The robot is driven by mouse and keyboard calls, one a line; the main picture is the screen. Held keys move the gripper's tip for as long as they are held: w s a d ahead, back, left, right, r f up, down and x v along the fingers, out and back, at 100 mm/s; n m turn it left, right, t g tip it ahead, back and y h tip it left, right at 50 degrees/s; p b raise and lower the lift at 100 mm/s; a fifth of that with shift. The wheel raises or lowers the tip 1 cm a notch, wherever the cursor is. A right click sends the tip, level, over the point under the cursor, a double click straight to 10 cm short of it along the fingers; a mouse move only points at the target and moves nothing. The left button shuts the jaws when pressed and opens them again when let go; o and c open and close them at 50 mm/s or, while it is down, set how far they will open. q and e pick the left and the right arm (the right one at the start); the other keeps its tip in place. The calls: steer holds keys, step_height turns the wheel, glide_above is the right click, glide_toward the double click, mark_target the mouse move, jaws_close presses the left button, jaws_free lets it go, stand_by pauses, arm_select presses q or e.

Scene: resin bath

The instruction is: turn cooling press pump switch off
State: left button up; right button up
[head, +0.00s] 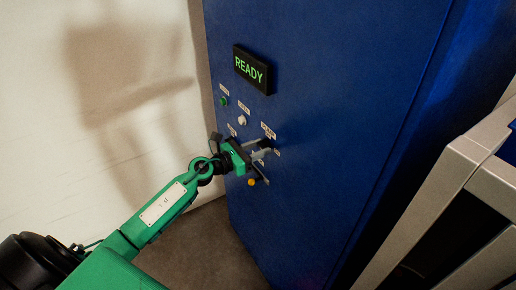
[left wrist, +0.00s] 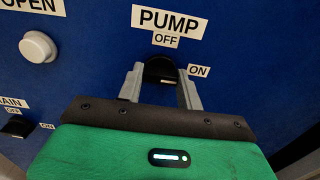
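In the head view the left gripper (head: 262,160) reaches the panel from the left. My right gripper is not in view.
A READY display (head: 252,69) is above the controls. A green button (head: 224,101), a white button (head: 242,120) and a yellow one (head: 251,182) are nearby. The MAIN switch (left wrist: 18,127) is left of the gripper. A light frame (head: 440,190) stands at right.

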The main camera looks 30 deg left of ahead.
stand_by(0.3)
arm_select(q)
steer(key=n+p, duration=0.1)
steer(key=n, duration=0.2)
steer(key=shift+r+p, duration=0.1)
steer(key=shift+p, duration=0.25)
steer(key=n+p, duration=0.2)
steer(key=n, duration=0.3)
steer(key=n+p, duration=0.2)
steer(key=n, duration=0.3)
steer(key=shift+n, duration=0.4)
steer(key=shift+n+p, duration=0.8)
steer(key=shift+n, duration=1.2)
steer(key=o, duration=1)
